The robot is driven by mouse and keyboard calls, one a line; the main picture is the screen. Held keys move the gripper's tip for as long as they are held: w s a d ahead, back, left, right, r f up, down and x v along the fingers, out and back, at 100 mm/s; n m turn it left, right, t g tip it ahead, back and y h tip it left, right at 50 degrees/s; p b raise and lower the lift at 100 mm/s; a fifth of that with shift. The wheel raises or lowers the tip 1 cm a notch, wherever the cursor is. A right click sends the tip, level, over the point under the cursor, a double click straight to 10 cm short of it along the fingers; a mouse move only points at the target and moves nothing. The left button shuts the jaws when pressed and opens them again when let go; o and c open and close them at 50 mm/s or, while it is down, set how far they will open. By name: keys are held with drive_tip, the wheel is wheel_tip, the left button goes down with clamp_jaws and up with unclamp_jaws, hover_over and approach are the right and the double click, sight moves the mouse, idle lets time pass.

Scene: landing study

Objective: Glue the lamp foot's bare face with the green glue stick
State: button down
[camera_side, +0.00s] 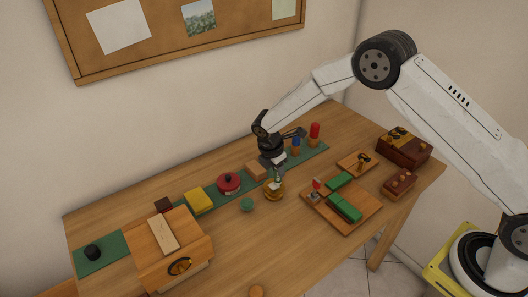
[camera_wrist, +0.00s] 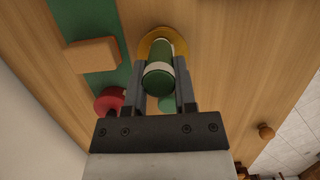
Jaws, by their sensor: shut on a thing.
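My gripper (camera_side: 274,168) is shut on the green glue stick (camera_wrist: 158,82), a green cylinder with a white band. The stick also shows small under the gripper in the side view (camera_side: 278,176). Directly below it is a round brass-yellow piece (camera_side: 274,192), which looks like the lamp foot; its rim shows behind the stick in the wrist view (camera_wrist: 150,39). The stick hides much of its upper face. I cannot tell whether the stick's tip touches it.
A small green round piece (camera_side: 247,204) lies left of the brass piece. A red lidded pot (camera_side: 229,183), a wooden block (camera_side: 256,171) and a yellow block (camera_side: 199,201) stand on a green strip. A wooden tray (camera_side: 365,222) with green blocks is at the right.

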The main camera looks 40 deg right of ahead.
drive_tip(key=shift+d+v, duration=0.25)
drive_tip(key=shift+v, duration=0.8)
drive_tip(key=shift+d+v, duration=0.25)
drive_tip(key=shift+v, duration=0.85)
drive_tip(key=shift+d+v, duration=0.25)
drive_tip(key=shift+v, duration=0.8)
drive_tip(key=shift+r, duration=0.2)
